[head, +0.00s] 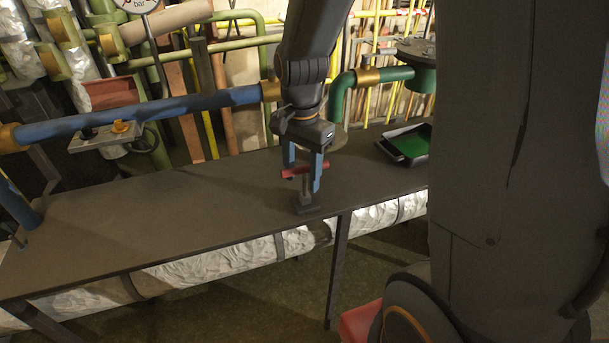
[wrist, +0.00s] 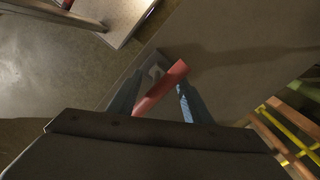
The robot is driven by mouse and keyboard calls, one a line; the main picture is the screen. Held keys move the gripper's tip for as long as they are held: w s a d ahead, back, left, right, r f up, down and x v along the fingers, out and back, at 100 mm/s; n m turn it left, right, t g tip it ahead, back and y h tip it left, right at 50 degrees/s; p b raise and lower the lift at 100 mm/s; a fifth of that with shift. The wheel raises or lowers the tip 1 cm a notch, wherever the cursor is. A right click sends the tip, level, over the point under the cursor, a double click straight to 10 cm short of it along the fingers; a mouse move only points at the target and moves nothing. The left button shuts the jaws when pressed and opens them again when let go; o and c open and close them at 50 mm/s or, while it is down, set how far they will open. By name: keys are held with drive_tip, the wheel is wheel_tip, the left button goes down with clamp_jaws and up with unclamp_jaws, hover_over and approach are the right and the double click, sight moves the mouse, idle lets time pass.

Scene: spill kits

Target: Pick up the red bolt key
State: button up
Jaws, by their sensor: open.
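The red bolt key (head: 297,172) has a red crossbar on a dark upright stem, which rises from a small dark base (head: 307,204) on the bench. My gripper (head: 304,179) points down over it, with its blue fingers open on either side of the red bar. In the wrist view the red bar (wrist: 161,88) lies slanted between the two fingers of my gripper (wrist: 155,100). I cannot tell whether a finger touches it. The stem is partly hidden behind the bar and fingers.
The dark bench top (head: 150,215) is mostly bare to the left of my gripper. A black tray with a green inside (head: 408,143) lies at the right back of the bench. Blue pipe (head: 180,108) and green pipe (head: 340,95) run behind. A silver-wrapped pipe (head: 205,262) runs below the bench.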

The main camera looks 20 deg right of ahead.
sight(305, 194)
drive_tip(key=shift+s+d+f+p, duration=0.1)
drive_tip(key=shift+f+p, duration=0.1)
drive_tip(key=shift+f, duration=0.7)
drive_tip(key=shift+w+d+f+p, duration=0.1)
drive_tip(key=shift+f+p, duration=0.1)
drive_tip(key=shift+f, duration=0.7)
drive_tip(key=shift+s+d+f+p, duration=0.1)
drive_tip(key=shift+f+p, duration=0.1)
drive_tip(key=shift+f, duration=0.7)
clamp_jaws()
